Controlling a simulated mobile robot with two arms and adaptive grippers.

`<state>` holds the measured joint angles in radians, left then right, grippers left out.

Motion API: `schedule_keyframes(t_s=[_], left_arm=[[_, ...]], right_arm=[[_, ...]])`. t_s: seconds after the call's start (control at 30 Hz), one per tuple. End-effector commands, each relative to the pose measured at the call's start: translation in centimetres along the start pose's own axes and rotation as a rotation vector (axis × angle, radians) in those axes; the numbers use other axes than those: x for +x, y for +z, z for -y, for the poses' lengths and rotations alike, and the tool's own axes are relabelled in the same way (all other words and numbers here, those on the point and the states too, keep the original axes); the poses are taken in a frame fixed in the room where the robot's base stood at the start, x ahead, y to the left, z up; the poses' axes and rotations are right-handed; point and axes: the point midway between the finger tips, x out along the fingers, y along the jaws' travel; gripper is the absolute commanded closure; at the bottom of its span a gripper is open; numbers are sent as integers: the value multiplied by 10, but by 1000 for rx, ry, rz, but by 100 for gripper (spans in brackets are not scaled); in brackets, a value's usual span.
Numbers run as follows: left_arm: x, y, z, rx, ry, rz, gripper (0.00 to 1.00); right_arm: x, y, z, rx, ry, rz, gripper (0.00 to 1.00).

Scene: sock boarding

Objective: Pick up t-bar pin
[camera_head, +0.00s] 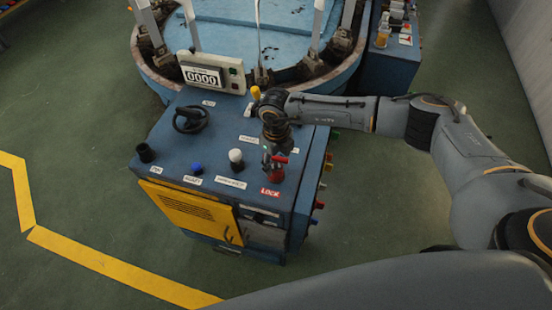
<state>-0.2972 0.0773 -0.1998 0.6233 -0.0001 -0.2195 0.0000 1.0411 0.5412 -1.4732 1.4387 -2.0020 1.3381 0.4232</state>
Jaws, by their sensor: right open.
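The red t-bar pin (277,175) stands on the blue control cabinet's top, just behind the red LOCK label. A short red bar shows at its upper end. My right gripper (272,158) points down right over the pin and is open. Its fingers overlap the pin's upper part in the camera_head view, so I cannot tell whether they touch it. My left gripper is not in view.
The blue cabinet (175,155) carries a white-topped knob (235,156), a blue knob (197,168), a black knob (146,152), a dark handwheel (190,119) and a counter display (211,76). A round blue machine (225,35) stands behind. Green floor is clear at left.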

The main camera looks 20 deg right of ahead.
Motion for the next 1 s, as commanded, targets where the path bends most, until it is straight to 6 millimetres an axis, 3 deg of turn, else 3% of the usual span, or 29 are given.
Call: schedule_keyframes(t_s=[0.17,0.4,0.77,1.0], left_arm=[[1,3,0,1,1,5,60],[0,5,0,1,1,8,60],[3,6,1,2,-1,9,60],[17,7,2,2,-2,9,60]], right_arm=[[0,0,0,0,0,0,50],[0,0,0,0,0,0,98],[-5,1,0,0,1,2,100],[-45,2,1,-1,-1,6,100]])
